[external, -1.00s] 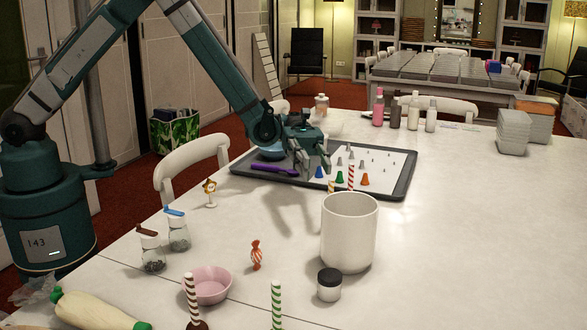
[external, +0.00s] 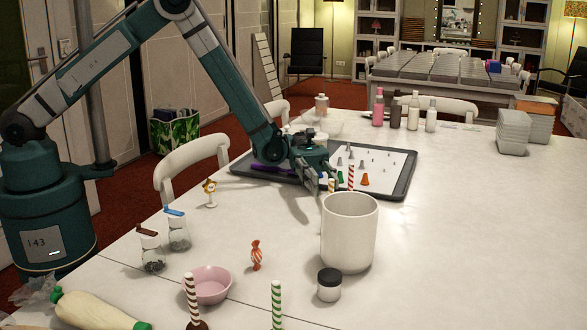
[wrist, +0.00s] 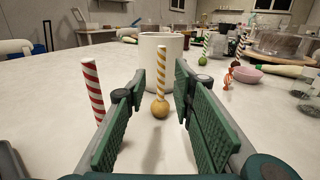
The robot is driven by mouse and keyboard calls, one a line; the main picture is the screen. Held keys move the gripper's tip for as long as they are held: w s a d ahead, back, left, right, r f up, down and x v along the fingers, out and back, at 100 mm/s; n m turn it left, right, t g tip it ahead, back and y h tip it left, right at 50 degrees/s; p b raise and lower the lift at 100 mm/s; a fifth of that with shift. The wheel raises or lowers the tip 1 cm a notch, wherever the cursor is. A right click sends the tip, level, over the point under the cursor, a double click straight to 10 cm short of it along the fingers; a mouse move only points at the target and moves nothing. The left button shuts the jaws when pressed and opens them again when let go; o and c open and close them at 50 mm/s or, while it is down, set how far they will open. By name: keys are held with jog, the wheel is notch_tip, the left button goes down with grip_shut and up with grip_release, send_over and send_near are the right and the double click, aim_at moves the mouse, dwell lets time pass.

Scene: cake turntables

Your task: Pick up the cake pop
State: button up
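A cake pop with a golden ball (wrist: 161,108) and a yellow-and-white striped stick stands upright on the table in the wrist view. It sits between and slightly beyond the fingers of my open, empty gripper (wrist: 160,88). In the external view my gripper (external: 325,178) is low, behind the white mug, and only the yellow striped stick (external: 331,186) shows beside its fingers. A red-and-white striped stick (wrist: 93,90) stands left of the gripper in the wrist view; its lower end is hidden by the left finger. It also shows in the external view (external: 351,178).
The white mug (external: 349,232) stands close in front of the gripper. A tray of piping tips (external: 405,180) lies behind. Brown- and green-striped cake pops (external: 277,302), a pink bowl (external: 209,284) and a jar (external: 329,285) are nearer the camera.

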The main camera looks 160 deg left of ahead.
jog(key=shift+w+d, duration=0.25)
jog(key=shift+w, duration=0.95)
jog(key=shift+w+d+b, duration=0.2)
jog(key=shift+w+b, duration=0.15)
jog(key=shift+w, duration=0.5)
jog(key=shift+w+d+b, duration=0.2)
jog(key=shift+w+b, duration=0.1)
jog(key=shift+w, duration=0.55)
jog(key=shift+w+d+b, duration=0.2)
jog(key=shift+w+b, duration=0.15)
jog(key=shift+w, duration=0.5)
grip_shut()
